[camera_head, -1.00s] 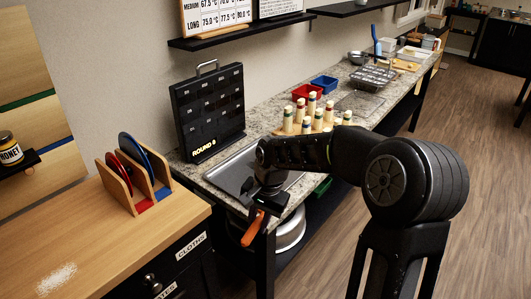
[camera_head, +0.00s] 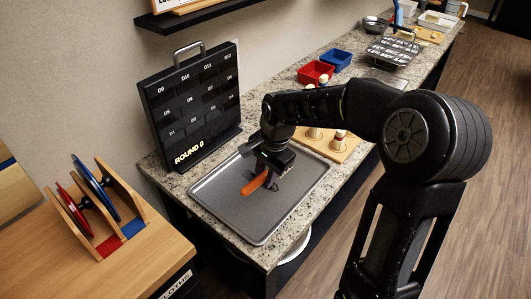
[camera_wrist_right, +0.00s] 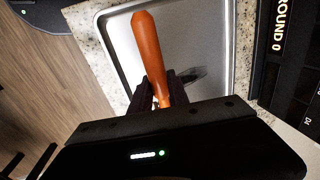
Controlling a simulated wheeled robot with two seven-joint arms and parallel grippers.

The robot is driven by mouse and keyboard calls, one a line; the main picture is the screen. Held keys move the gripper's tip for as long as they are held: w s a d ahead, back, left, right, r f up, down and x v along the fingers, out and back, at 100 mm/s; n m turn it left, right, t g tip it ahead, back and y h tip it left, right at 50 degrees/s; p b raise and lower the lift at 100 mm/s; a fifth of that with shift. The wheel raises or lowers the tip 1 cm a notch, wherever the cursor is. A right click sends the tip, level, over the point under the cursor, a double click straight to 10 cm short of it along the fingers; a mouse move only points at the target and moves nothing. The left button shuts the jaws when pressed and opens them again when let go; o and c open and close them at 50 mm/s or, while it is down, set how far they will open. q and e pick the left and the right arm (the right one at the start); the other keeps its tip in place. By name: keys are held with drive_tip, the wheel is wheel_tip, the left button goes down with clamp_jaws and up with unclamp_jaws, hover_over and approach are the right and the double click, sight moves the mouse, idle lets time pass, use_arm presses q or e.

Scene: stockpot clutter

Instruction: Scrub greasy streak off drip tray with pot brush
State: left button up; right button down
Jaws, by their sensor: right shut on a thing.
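The drip tray (camera_head: 240,222) is a grey, rimmed metal sheet lying flat on the granite counter; it also shows in the wrist view (camera_wrist_right: 218,35). My right gripper (camera_head: 271,172) is over the tray, shut on the pot brush (camera_head: 256,182). The brush's orange handle also shows in the wrist view (camera_wrist_right: 147,45), where it passes between the dark fingers (camera_wrist_right: 163,92). The brush head is hidden, so I cannot tell if it touches the tray. A dark patch (camera_wrist_right: 192,75) lies on the tray beside the fingers; it may be the greasy streak or shadow. My left gripper is out of view.
A black ROUND 0 board (camera_head: 190,105) stands close behind the tray. A wooden block with pale pegs (camera_head: 335,147) is to its right. Red (camera_head: 315,72) and blue (camera_head: 336,61) bins stand farther back. A wooden rack with discs (camera_head: 98,205) is at left.

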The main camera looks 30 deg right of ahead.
drive_tip(key=shift+r, duration=0.15)
drive_tip(key=shift+s+a+r, duration=0.1)
drive_tip(key=shift+a, duration=0.05)
wheel_tip(320, 180, down, 5)
drive_tip(key=b, duration=0.4)
idle(0.5)
